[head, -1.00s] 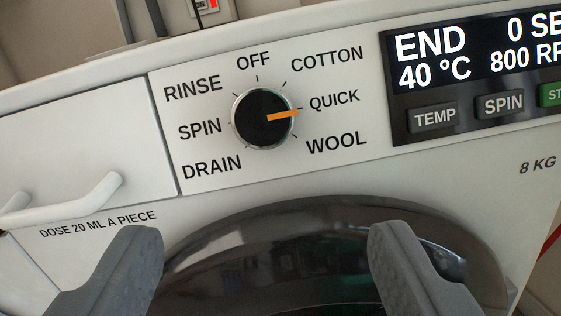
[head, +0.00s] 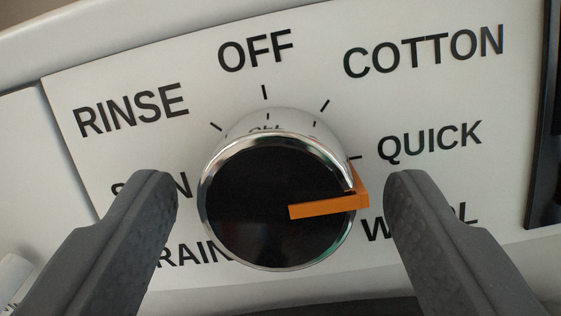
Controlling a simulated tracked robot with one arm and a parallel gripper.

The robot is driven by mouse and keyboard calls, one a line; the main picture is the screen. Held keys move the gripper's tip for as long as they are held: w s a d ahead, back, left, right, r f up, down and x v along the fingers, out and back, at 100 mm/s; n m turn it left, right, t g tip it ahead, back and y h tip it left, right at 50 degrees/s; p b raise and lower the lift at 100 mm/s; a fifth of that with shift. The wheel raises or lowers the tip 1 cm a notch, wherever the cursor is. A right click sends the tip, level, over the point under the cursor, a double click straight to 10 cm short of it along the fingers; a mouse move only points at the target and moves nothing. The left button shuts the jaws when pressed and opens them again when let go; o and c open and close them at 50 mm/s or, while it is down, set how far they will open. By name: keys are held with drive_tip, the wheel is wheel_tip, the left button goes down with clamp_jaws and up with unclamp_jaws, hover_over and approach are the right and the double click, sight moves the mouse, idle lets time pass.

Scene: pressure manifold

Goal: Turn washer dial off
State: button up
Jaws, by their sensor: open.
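The washer dial (head: 250,215) is a round black knob with a chrome rim and an orange pointer (head: 325,207). The pointer is turned to the right, toward the QUICK mark. The OFF label (head: 256,51) stands above the dial. My gripper (head: 278,185) is open, with one grey finger to the left of the dial and one to the right. The fingers show a gap to the rim on both sides; I cannot tell how deep they are relative to the knob. They partly cover the SPIN, DRAIN and WOOL labels.
The labels RINSE (head: 131,110), COTTON (head: 425,52) and QUICK (head: 430,142) surround the dial on the white panel. The dark display edge (head: 545,130) is at the right. A pale handle (head: 14,278) shows at the lower left.

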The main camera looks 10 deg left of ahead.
drive_tip(key=shift+w, duration=0.3)
